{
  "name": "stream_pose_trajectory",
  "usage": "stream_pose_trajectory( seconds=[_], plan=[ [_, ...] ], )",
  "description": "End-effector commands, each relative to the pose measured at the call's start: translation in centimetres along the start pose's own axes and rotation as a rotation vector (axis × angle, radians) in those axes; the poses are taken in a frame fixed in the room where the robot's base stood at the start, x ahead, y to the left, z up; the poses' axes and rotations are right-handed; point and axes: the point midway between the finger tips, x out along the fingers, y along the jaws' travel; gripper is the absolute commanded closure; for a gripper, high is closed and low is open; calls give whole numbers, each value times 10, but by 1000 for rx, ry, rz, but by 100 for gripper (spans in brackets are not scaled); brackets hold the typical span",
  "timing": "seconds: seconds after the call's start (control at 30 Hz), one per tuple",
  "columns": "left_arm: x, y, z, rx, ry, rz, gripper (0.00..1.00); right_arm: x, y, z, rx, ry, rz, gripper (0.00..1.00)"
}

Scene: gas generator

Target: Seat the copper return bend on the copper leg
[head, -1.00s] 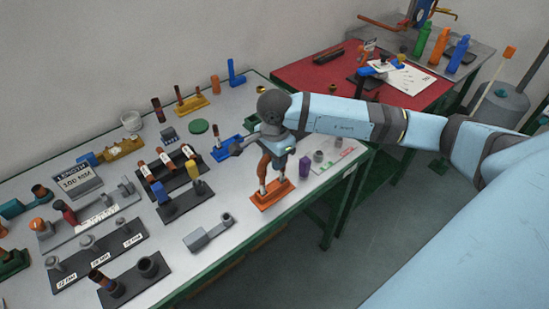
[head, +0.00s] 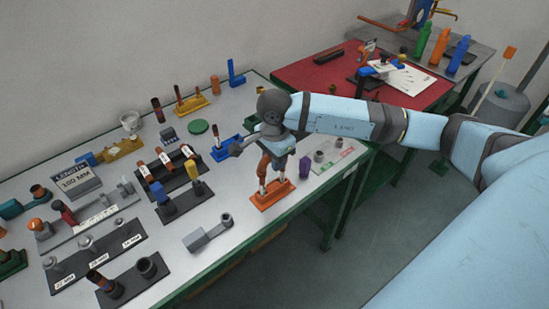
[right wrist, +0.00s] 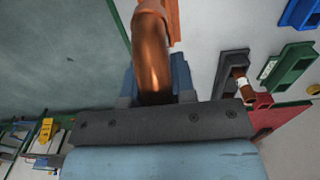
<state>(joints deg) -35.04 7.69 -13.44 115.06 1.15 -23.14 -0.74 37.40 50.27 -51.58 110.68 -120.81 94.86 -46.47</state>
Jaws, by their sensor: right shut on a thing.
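My right gripper (head: 275,152) is shut on the copper return bend (right wrist: 151,55), which fills the top middle of the right wrist view between the fingers. In the head view, copper legs of the bend (head: 263,168) show below the gripper, over the orange stand (head: 272,197). Pale tube ends meet the bend's lower ends just above the stand. I cannot tell whether the bend is fully seated, and its top is hidden by the gripper. The orange stand also shows in the right wrist view (right wrist: 174,14). My left gripper is not in view.
A purple piece (head: 305,167) stands just right of the stand. A grey tool (head: 208,233) lies to its left, and a black block with blue and yellow pieces (head: 180,206) is behind that. The table's green front edge (head: 235,252) is close. A red mat (head: 305,72) lies beyond.

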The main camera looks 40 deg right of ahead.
Motion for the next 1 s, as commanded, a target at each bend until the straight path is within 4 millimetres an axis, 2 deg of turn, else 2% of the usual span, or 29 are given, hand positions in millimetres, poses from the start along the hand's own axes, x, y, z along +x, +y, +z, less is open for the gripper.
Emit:
stream_pose_trajectory(
  seconds=[1.0],
  plan=[
    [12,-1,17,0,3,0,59,26,0,0,0,0,0,93]
  ],
)
